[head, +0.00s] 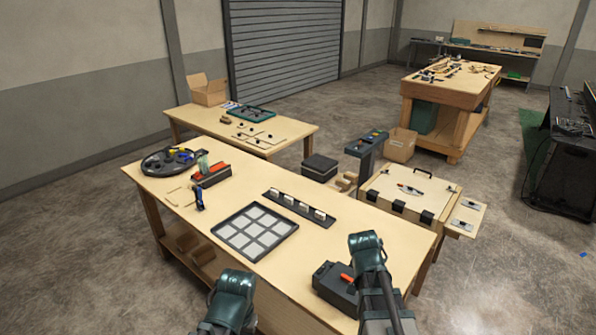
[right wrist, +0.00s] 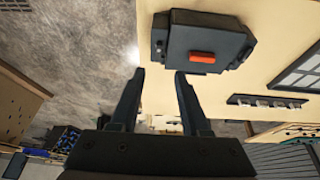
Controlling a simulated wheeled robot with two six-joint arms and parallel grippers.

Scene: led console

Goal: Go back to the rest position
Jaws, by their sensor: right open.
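My right gripper (right wrist: 162,95) shows in the right wrist view with its two dark fingers apart and nothing between them. Past the fingertips is a black box with an orange-red part (right wrist: 203,45), apart from the gripper; it also sits at the table's near right edge in the head view (head: 332,285). A dark-framed panel with a grid of pale square tiles (head: 255,232) lies on the wooden table (head: 190,215). Behind it is a dark strip with several white switches (head: 298,208). In the head view my arms come in at the bottom; my left gripper is not visible.
A round dark tray (head: 168,161) and a red-and-black device (head: 210,175) stand at the table's far left. A wooden case (head: 409,192) with black latches stands beyond the right end. The tabletop around the tile panel is mostly clear.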

